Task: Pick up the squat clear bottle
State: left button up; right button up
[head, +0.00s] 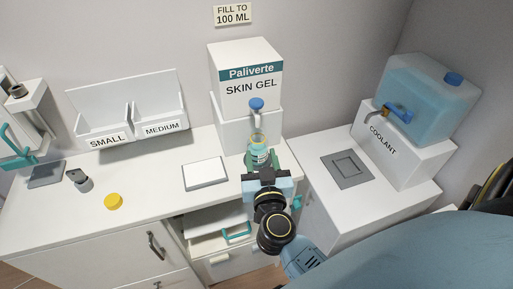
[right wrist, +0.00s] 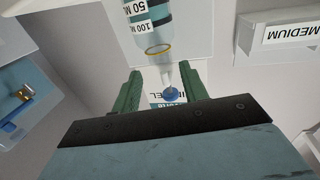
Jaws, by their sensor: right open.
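The squat clear bottle (head: 260,150) stands upright on the counter under the blue-topped nozzle of the skin gel dispenser. It has a yellow rim and pale blue contents or tint. In the right wrist view the bottle (right wrist: 152,22) shows 50 and 100 M marks, cut off by the top edge. My right gripper (head: 261,161) is open, its green fingers appearing either side of the bottle's lower part in the head view. In the right wrist view the gripper (right wrist: 160,80) has empty space between its fingertips and the bottle lies beyond them. My left gripper is not in view.
The skin gel dispenser (head: 245,80) stands behind the bottle. A white pad (head: 205,173), a yellow lid (head: 113,201) and a SMALL/MEDIUM bin (head: 128,105) are to the left. An open drawer (head: 207,222) is below. A coolant tank (head: 425,90) stands at right.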

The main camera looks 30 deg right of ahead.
aim_at(259, 140)
jog(key=b+x, duration=0.1)
jog(key=x, duration=0.7)
jog(key=shift+w+d+f, duration=0.15)
jog(key=shift+f, duration=0.05)
jog(key=c, duration=0.8)
jog(key=shift+o, duration=0.2)
jog(key=shift+r, duration=0.15)
